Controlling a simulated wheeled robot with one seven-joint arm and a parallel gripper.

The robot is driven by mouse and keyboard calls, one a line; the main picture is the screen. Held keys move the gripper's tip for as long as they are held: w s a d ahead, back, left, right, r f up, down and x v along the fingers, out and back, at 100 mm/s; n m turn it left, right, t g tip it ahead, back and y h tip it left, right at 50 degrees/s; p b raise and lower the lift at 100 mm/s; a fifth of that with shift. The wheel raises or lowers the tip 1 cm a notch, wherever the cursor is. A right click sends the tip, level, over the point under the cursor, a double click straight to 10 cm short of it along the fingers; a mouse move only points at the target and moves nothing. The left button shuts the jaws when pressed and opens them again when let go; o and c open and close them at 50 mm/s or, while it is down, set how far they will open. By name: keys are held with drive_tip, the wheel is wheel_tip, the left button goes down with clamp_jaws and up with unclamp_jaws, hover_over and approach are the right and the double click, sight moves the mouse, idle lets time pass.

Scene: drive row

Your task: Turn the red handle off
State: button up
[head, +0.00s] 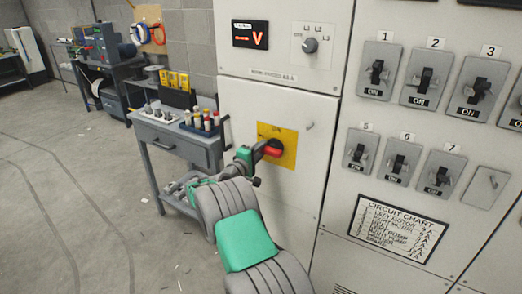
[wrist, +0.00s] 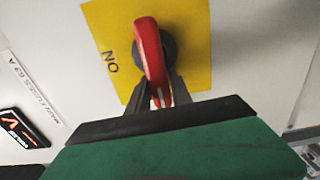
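The red handle (head: 273,150) is a rotary switch on a yellow plate (head: 288,157) on the grey cabinet front. In the wrist view the red handle (wrist: 148,50) stands out from a dark round hub, its free end towards my gripper. The yellow plate (wrist: 195,55) carries the word ON left of the handle. My gripper (head: 260,153) is at the handle. In the wrist view its dark fingers (wrist: 161,92) lie on either side of the handle's near end. Whether they press on it I cannot tell.
Numbered breaker switches (head: 422,80) and a circuit chart (head: 398,228) are on the panel to the right. A lit display (head: 250,34) and a small knob (head: 310,45) sit above. A grey cart (head: 180,150) with small bottles stands close on the left. Open floor lies further left.

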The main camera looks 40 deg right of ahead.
drive_tip(key=o, duration=0.4)
drive_tip(key=shift+c, duration=0.2)
drive_tip(key=b+v, duration=0.1)
drive_tip(key=v, duration=0.6)
drive_tip(key=shift+a, duration=0.4)
drive_tip(key=shift+s, duration=0.1)
